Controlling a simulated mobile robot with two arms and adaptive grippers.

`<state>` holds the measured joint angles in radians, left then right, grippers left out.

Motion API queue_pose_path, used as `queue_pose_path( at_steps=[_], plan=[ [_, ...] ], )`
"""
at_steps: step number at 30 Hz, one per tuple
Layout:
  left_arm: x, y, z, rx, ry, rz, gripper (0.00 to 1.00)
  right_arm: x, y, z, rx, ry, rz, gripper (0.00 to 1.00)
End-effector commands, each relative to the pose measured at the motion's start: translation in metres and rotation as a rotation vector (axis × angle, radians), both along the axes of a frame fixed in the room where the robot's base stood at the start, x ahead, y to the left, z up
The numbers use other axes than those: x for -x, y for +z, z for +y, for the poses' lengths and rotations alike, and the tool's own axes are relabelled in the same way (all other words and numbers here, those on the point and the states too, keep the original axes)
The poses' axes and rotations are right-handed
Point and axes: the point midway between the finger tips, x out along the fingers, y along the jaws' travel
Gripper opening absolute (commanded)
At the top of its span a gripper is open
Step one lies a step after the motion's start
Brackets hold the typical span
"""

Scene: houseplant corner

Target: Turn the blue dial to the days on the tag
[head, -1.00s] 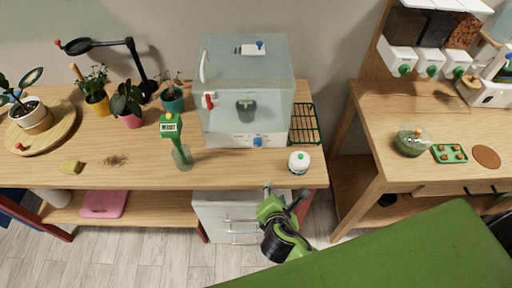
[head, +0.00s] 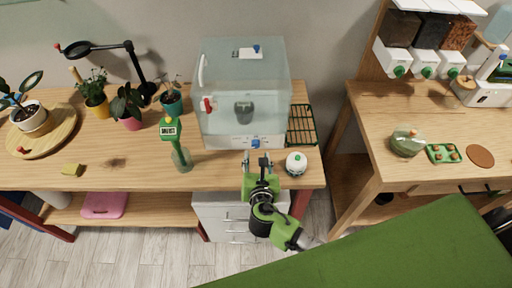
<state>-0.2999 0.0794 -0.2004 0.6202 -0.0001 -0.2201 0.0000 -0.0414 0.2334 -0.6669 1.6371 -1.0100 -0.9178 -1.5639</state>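The blue dial (head: 255,143) sits on the white base panel at the front of a clear glass-like case (head: 222,85) on the wooden bench. My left gripper is not in view.
A green moisture meter in a glass vase (head: 182,158) stands to the left. A dark green wire rack (head: 302,125) lies beside the case.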

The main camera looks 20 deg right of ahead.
Motion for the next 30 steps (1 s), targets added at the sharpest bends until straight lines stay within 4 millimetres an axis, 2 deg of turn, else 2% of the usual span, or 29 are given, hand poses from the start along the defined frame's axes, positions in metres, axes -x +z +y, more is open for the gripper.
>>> queue_pose_path(
  at_steps=[3, 9, 15, 22, 23, 27, 30],
  plan=[
    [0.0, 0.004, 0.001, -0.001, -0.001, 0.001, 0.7, -0.022, -0.007, -0.006, 0.002, -0.002, -0.001, 0.37],
    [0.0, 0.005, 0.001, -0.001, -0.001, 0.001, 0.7, -0.045, -0.018, -0.011, -0.001, -0.001, 0.0, 0.37],
    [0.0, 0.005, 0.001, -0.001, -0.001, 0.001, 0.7, -0.053, -0.022, -0.013, -0.002, -0.001, 0.001, 0.37],
    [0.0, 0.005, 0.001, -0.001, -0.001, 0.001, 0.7, -0.053, -0.023, -0.013, -0.002, -0.001, 0.001, 0.37],
    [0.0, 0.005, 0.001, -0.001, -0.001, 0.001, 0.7, -0.053, -0.023, -0.013, -0.002, -0.001, 0.001, 0.34],
    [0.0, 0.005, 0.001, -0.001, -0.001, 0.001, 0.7, -0.053, -0.023, -0.013, -0.002, -0.001, 0.001, 0.0],
    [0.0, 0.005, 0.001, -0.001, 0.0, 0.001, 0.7, -0.053, -0.023, -0.013, -0.002, -0.001, 0.001, 0.0]
  ],
)
